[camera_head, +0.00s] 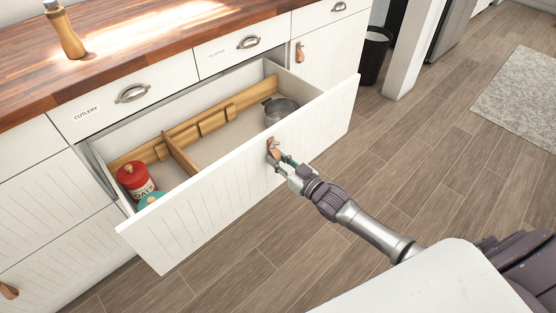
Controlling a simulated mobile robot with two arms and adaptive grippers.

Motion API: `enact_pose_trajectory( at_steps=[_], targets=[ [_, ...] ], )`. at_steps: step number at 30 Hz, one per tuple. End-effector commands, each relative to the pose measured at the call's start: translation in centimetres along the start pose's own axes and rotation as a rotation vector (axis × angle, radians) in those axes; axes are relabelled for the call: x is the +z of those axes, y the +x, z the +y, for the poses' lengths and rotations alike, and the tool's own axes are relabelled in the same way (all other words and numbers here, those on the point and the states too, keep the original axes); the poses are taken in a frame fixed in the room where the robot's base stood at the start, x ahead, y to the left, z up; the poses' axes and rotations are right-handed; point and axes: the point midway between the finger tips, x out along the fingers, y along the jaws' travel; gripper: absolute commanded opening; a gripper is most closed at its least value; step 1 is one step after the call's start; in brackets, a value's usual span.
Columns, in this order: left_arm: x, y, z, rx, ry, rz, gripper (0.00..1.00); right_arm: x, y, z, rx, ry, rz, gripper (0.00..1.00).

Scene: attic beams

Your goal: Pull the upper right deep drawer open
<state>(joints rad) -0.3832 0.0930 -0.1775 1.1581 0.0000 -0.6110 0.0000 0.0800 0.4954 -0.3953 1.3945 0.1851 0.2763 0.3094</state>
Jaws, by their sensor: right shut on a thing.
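The deep drawer (215,212) under the drawers labelled cutlery and cloths is pulled well out from the white cabinet. Its white grooved front faces the lower right. My right gripper (280,158) is at the middle of that front, shut on the brown leather pull (273,148); its fingers partly hide the pull. Inside the drawer are wooden dividers (200,124), a metal pot (281,110) at the right, a red oats canister (136,180) and a teal-lidded canister (150,199) at the left. My left gripper is not in view.
A wooden worktop (120,45) with a wooden mill (64,32) runs above. The cutlery drawer (125,98) and cloths drawer (243,47) are shut. A dark bin (374,58) stands by a white post (412,50). The plank floor (420,150) is clear up to a grey rug (515,95).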

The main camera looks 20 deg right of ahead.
Motion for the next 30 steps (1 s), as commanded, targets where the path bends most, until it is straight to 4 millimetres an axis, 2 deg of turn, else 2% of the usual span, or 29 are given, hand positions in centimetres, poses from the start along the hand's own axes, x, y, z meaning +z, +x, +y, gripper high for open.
enact_pose_trajectory(
  at_steps=[10,11,15,25,30],
  targets=[
    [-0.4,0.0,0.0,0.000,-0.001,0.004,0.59,-0.1,0.0,0.0,0.000,0.000,0.002,0.00],
    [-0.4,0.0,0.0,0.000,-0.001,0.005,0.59,-0.1,0.0,0.0,0.000,0.000,0.002,0.26],
    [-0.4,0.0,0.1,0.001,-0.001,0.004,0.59,-0.1,0.0,0.0,0.000,0.000,0.002,0.48],
    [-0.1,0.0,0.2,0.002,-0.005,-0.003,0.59,0.0,-0.2,0.0,0.000,0.000,0.001,0.48],
    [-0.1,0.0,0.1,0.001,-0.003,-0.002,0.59,0.1,-2.4,0.0,0.000,0.001,-0.002,0.48]
  ],
)
